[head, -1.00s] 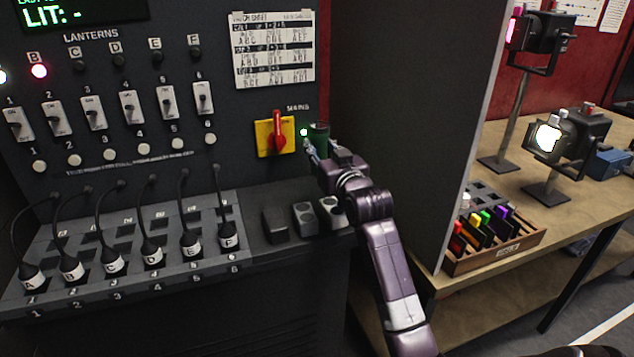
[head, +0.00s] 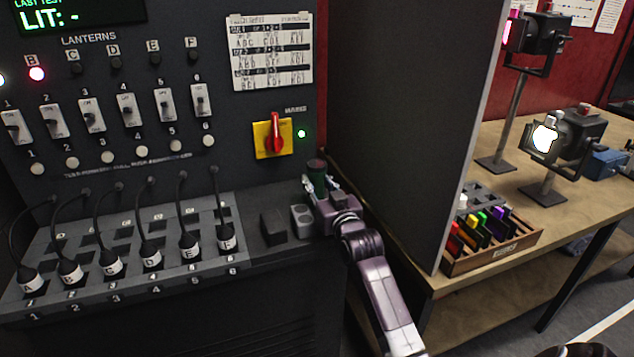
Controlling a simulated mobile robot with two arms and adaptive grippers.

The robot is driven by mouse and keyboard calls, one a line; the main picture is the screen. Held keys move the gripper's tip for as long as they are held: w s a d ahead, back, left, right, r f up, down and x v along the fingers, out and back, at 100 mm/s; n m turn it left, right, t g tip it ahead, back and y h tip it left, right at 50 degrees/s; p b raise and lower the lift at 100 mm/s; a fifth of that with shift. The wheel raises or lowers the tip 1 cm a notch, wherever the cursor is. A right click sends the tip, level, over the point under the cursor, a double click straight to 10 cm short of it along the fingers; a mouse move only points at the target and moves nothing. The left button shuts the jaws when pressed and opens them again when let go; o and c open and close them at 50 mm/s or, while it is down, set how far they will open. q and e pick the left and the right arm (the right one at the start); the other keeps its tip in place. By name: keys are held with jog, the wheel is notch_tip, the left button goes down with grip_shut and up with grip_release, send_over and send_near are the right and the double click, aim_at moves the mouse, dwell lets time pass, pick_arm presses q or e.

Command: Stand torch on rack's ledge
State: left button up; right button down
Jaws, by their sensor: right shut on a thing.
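A dark green cylindrical torch (head: 317,170) is upright in my right gripper (head: 321,187), which is shut on it. The torch is low over the right end of the ledge (head: 258,250) of the dark rack (head: 190,75). The gripper hides the torch's lower part, so I cannot tell whether it touches the ledge. Two small dark blocks show on the ledge to the left of the gripper, a plain one (head: 273,226) and one with round grey marks (head: 303,221). My left gripper is not in view.
A yellow plate with a red rotary switch (head: 274,134) is on the panel above. Several lettered plugs with cables (head: 112,262) stand left of the ledge. A tall dark partition (head: 405,120) rises at right, with a wooden table (head: 530,225) holding lamps behind it.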

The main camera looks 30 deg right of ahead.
jog(key=shift+f, duration=0.1)
jog(key=c, duration=1.5)
grip_release()
jog(key=shift+r, duration=0.25)
jog(key=shift+s+f, duration=0.15)
jog(key=shift+s, duration=0.1)
jog(key=b+v, duration=0.1)
jog(key=v, duration=1)
jog(key=shift+s+a, duration=0.1)
jog(key=shift+s, duration=0.15)
